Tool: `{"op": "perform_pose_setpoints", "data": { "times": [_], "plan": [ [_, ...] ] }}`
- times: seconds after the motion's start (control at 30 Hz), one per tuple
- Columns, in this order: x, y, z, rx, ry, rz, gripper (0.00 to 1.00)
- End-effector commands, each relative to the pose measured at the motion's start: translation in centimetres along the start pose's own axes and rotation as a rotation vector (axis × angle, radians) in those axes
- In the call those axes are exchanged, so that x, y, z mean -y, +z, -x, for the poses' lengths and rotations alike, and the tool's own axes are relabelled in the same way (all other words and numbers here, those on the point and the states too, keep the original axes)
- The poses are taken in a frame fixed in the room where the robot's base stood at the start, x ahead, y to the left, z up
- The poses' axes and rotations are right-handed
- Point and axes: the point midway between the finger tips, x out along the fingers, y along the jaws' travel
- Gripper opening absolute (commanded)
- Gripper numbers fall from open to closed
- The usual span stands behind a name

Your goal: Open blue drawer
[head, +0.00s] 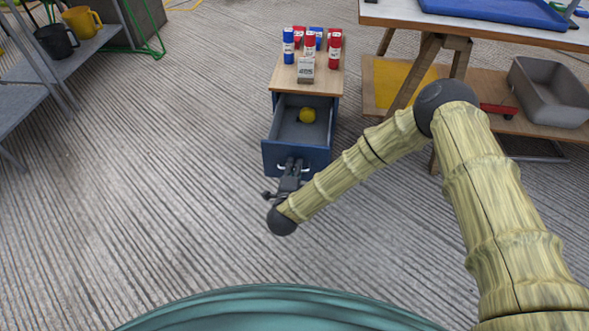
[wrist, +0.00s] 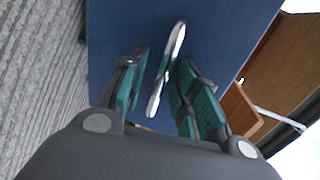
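The blue drawer (head: 270,156) stands pulled well out of a small cabinet with a wooden top, in the head view. A yellow ball (head: 307,115) lies inside it. My gripper (head: 290,172) is at the drawer's front face. In the wrist view the blue front (wrist: 225,35) fills the upper middle, and the silver handle (wrist: 177,42) lies between the two fingers of my gripper (wrist: 160,65). The fingers are apart, with a gap visible between the left finger and the handle. The right finger is close to the handle; whether it touches, I cannot tell.
A workbench (head: 480,32) with a grey bin (head: 545,92) stands at right. Metal shelving (head: 85,47) with mugs is at left. The floor in front of the drawer is clear.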

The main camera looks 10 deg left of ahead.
Motion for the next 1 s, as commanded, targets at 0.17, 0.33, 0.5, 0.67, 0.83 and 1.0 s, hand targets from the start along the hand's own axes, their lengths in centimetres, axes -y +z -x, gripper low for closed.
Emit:
{"op": "perform_pose_setpoints", "data": {
  "times": [0.17, 0.33, 0.5, 0.67, 0.83, 1.0],
  "plan": [
    [0.0, 0.0, 0.0, 0.0, 0.0, 0.0, 0.32],
    [0.0, 0.0, 0.4, 0.0, 0.0, 0.0, 0.32],
    [0.0, 0.0, 2.4, 0.001, 0.001, 0.0, 0.32],
    [-0.1, 0.0, 5.3, 0.002, 0.002, 0.0, 0.32],
    [-0.1, 0.1, 8.4, 0.002, 0.002, 0.0, 0.32],
    [-0.1, 0.1, 10.7, 0.001, 0.002, 0.0, 0.32]
  ]
}}
